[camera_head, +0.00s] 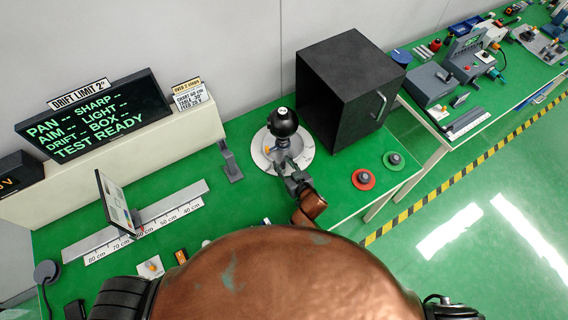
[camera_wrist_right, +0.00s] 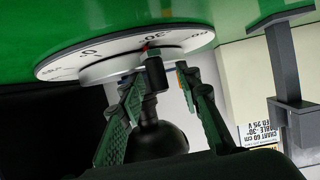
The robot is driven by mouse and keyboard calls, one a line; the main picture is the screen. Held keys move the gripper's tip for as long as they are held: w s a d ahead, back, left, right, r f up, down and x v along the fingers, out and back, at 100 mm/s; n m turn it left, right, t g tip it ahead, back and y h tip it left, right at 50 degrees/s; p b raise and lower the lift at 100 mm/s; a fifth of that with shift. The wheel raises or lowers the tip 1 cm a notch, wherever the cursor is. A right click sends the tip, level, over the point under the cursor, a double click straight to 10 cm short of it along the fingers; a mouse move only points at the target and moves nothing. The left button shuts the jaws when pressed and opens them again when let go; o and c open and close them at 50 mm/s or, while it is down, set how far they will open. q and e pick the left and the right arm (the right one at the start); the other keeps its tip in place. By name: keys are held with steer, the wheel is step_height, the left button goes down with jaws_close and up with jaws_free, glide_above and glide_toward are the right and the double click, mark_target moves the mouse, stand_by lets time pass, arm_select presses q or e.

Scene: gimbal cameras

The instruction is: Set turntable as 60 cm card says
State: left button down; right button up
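The turntable (camera_head: 303,158) is a white dial disc carrying a black ball-shaped camera (camera_head: 283,122). In the right wrist view, the dial (camera_wrist_right: 110,60) shows a "30" marking near a small red mark. A dark upright peg (camera_wrist_right: 155,75) stands at its edge. My right gripper (camera_head: 293,178) is at the disc's front edge. Its fingers (camera_wrist_right: 158,100) are apart on either side of the peg, with a gap on one side; contact on the other is unclear. The card (camera_head: 188,95) appears to read chart 60 cm, table -30°, feed 25 V. My left gripper is not in view.
A black box (camera_head: 345,90) stands right of the turntable. A chart panel (camera_head: 115,203) stands on a ruler (camera_head: 180,205) at left. The display (camera_head: 95,118) reads TEST READY. A grey stand (camera_head: 230,165) is left of the turntable.

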steer(key=shift+s+d, duration=0.1)
steer(key=v, duration=1.1)
steer(key=shift+s+d+r, duration=0.15)
steer(key=shift+s+r, duration=0.1)
steer(key=shift+d, duration=0.1)
